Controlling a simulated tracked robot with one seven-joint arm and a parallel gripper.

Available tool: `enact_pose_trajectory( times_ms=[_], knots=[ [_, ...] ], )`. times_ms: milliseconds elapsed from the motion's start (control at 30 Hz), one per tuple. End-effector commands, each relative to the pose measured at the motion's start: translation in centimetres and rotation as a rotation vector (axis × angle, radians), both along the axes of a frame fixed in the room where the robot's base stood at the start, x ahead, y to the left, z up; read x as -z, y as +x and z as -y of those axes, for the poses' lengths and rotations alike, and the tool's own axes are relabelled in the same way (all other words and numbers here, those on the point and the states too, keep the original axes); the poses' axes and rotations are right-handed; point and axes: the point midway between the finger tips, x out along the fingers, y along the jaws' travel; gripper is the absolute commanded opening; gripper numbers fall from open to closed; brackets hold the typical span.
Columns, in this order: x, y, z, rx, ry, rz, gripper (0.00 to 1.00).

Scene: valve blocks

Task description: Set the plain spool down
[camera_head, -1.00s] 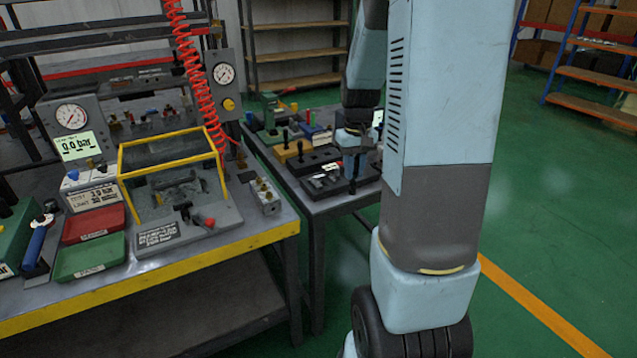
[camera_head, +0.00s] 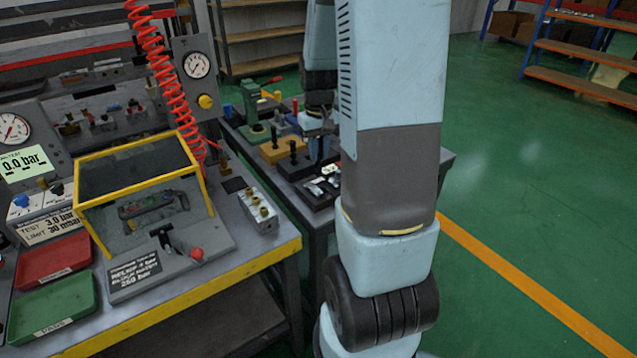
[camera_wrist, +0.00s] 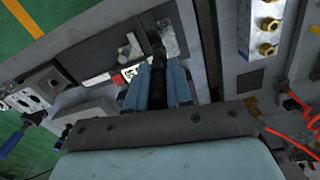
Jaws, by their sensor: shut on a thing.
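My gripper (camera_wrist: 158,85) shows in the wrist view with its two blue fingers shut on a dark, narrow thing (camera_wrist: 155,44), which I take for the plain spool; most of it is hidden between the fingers. In the head view my gripper (camera_head: 319,150) points down over the second bench, close to a black tray (camera_head: 318,200) with small silvery parts and a white label. The same tray lies beyond the fingertips in the wrist view (camera_wrist: 98,80). Whether the held thing touches the tray, I cannot tell.
A valve block with brass fittings (camera_head: 260,210) stands on the near bench, beside the yellow-framed test box (camera_head: 140,185). Red (camera_head: 52,258) and green (camera_head: 52,305) trays lie at left. A red coiled hose (camera_head: 168,80) hangs above. Green floor at right is clear.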

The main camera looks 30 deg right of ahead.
Motion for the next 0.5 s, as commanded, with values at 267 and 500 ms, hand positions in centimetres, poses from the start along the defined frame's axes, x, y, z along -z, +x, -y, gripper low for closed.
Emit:
enact_pose_trajectory(
  times_ms=[267,500],
  knots=[
    [4.0,-0.5,1.3,0.027,0.0,-0.003,0.0],
    [5.5,-0.5,1.5,0.032,0.0,-0.003,0.0]
  ],
)
